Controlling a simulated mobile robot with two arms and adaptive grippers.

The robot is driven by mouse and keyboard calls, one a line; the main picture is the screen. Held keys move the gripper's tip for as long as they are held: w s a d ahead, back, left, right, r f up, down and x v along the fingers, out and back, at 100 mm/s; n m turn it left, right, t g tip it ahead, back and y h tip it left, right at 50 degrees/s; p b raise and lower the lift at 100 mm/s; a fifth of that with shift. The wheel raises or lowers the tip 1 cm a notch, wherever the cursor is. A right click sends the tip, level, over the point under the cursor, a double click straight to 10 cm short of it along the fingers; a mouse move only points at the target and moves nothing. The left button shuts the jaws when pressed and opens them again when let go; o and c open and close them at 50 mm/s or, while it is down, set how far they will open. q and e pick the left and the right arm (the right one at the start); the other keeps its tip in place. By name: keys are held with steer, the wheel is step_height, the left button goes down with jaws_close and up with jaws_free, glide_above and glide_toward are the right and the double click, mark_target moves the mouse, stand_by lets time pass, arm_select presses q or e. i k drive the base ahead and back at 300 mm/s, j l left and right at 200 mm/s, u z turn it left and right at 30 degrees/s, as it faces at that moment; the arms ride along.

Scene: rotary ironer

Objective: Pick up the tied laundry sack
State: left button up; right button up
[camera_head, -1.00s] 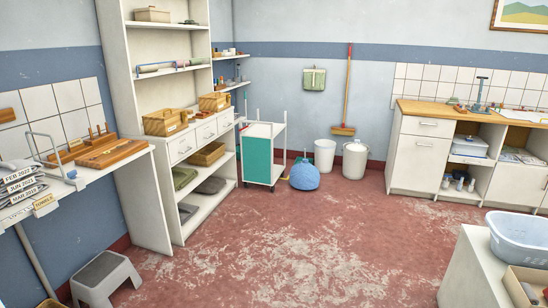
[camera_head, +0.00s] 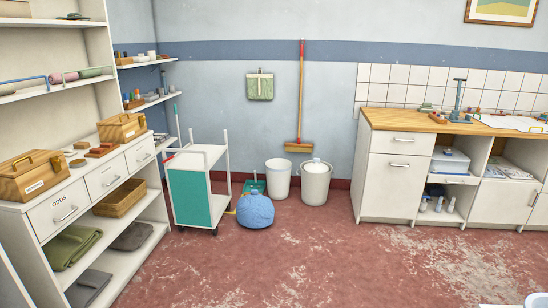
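A blue, rounded tied sack (camera_head: 255,210) sits on the red floor near the back wall. It stands just right of the trolley and in front of a green dustpan-like item (camera_head: 254,186). Its tied neck is too small to make out clearly. Neither of my grippers shows in the head view.
A white trolley with a teal side panel (camera_head: 190,199) stands left of the sack. White bins (camera_head: 278,178) and (camera_head: 315,184) stand behind it to the right. A shelf unit (camera_head: 80,215) lines the left and a counter (camera_head: 392,188) the right.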

mark_target(255, 211)
steer(key=i, duration=2.25)
